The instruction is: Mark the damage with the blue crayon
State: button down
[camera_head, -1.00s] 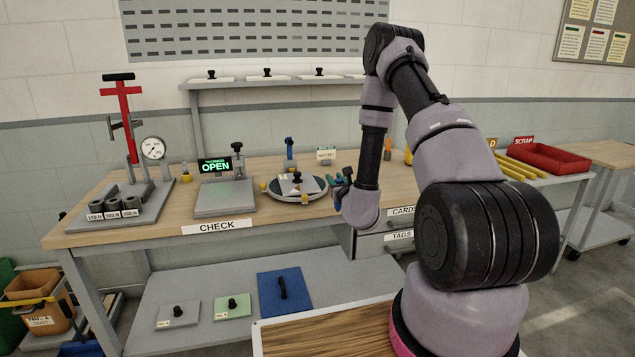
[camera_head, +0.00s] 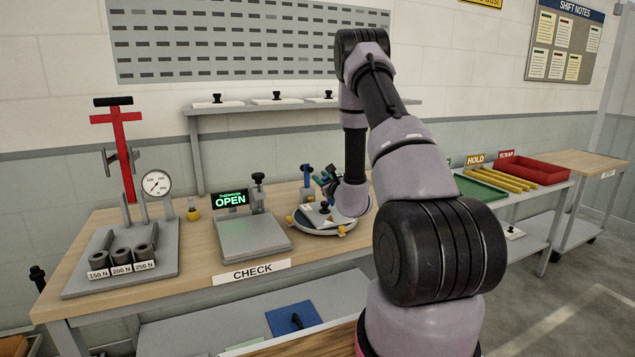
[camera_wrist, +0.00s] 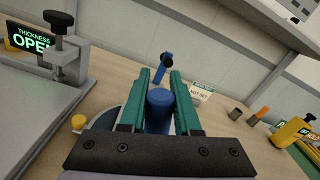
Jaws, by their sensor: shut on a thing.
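My gripper (camera_wrist: 160,76) has its teal fingers shut on a blue, round-ended stick, the blue crayon (camera_wrist: 159,108), in the wrist view. In the head view my gripper (camera_head: 324,182) is over or just behind the round turntable (camera_head: 333,232), partly hidden by my arm. A pale plate (camera_head: 309,216) with a black knob lies on the turntable. The turntable's edge also shows low in the wrist view (camera_wrist: 106,119). I cannot make out any damage on the plate. Whether the crayon touches it is hidden.
A blue post (camera_head: 306,178) stands behind the turntable. The thickness gauge (camera_head: 252,236), reading OPEN, is to its left, with a red-handled press (camera_head: 127,150) farther left. A red tray (camera_head: 535,170) and green tray (camera_head: 482,187) are at the right.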

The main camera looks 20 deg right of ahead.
jog(key=shift+f, duration=2.45)
jog(key=shift+f, duration=0.45)
jog(key=shift+s+a, duration=0.15)
jog(key=shift+a, duration=2.3)
notch_tip(320, 180, up, 7)
dwell(0.3)
jog(key=s+a+f, duration=0.3)
jog(key=s+a, duration=0.3)
jog(key=s, duration=0.4)
jog(key=shift+s+a+f+h, duration=0.3)
jog(key=shift+s, duration=0.05)
